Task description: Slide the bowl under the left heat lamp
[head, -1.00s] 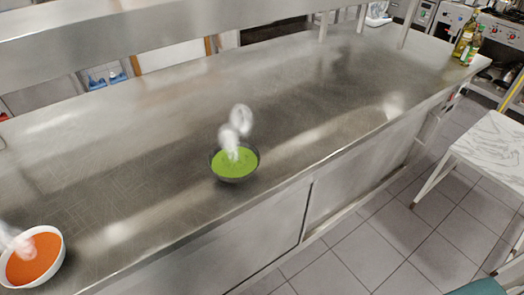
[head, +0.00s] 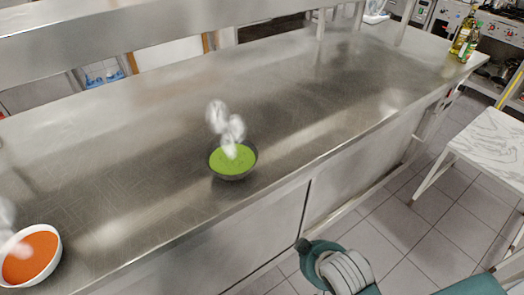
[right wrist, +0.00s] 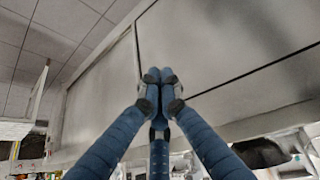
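A dark bowl of green soup (head: 233,163) stands upright on the steel counter (head: 300,105), near its front edge, with white steam above it. A white bowl of orange soup (head: 30,257) stands at the lower left of the head view, partly cut off by the frame. No heat lamp shows in either view. In the right wrist view my right gripper (right wrist: 158,76) has its blue fingertips together, with nothing visible between them, before the counter's front panels. In the head view part of my right arm shows low, in front of the counter, clear of both bowls. My left gripper is out of view.
A raised steel shelf (head: 150,30) runs along the back of the counter on posts. Bottles (head: 465,38) stand at the counter's far right end. A marble-topped table (head: 495,140) stands to the right across the tiled floor. The counter right of the green soup is clear.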

